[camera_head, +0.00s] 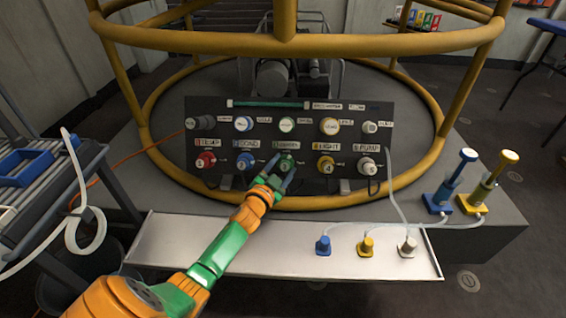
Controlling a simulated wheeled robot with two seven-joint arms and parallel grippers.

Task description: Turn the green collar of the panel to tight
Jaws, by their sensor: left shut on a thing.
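The dark panel (222,111) stands upright behind a white shelf, with two rows of round fittings. The green collar (287,160) is in the lower row, at the middle, under a label. My left gripper (283,174) reaches in from the lower left and is shut on the green collar. Its fingers cover part of the collar, so its turn position cannot be read. My right gripper is not in view.
A white shelf (200,243) runs below the panel, with blue (323,245), yellow (367,246) and white (408,247) plugs on it. Blue (437,202) and yellow (471,203) pump stands are at right. A yellow ring rail (440,41) surrounds the panel. A cart with a blue tray (27,168) is at left.

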